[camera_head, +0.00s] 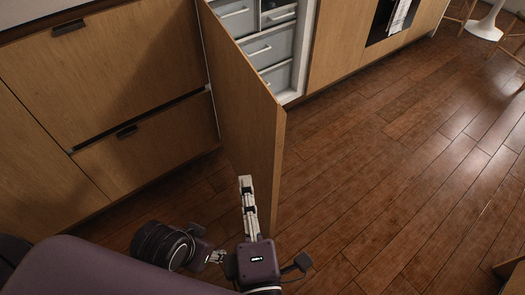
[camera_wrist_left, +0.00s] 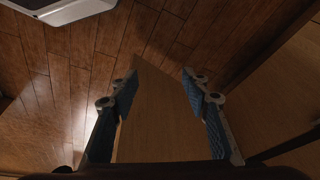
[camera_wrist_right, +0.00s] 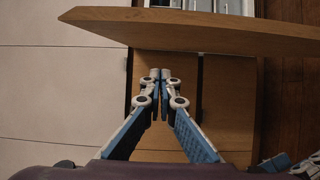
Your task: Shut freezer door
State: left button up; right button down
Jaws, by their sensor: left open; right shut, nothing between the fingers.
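The freezer door (camera_head: 252,105) is a tall wooden panel standing open, swung out from the cabinet. Behind it are the freezer's pale grey drawers (camera_head: 272,48). My right gripper (camera_head: 246,180) is shut and empty, near the lower part of the door in the head view. In the right wrist view its closed fingertips (camera_wrist_right: 160,74) point toward the door (camera_wrist_right: 200,32), with a gap showing in the picture. My left gripper (camera_wrist_left: 160,76) is open in the left wrist view. A wooden panel shows between its fingers; I cannot tell whether they touch it.
Wooden drawer fronts (camera_head: 110,60) with dark handles stand left of the door. To the right are a wooden cabinet (camera_head: 340,40) and a dark oven front (camera_head: 385,22) with a towel (camera_head: 398,15). The wooden floor (camera_head: 400,150) right of the door is clear.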

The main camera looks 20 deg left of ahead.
pick_arm(q)
jog(key=shift+p+x, duration=1.15)
jog(key=shift+x, duration=1.75)
pick_arm(e)
jog(key=w, duration=0.9)
jog(key=shift+w, duration=0.25)
pick_arm(q)
jog(key=shift+s+d, duration=0.1)
jog(key=shift+s, duration=0.05)
pick_arm(e)
jog(key=shift+d, duration=0.1)
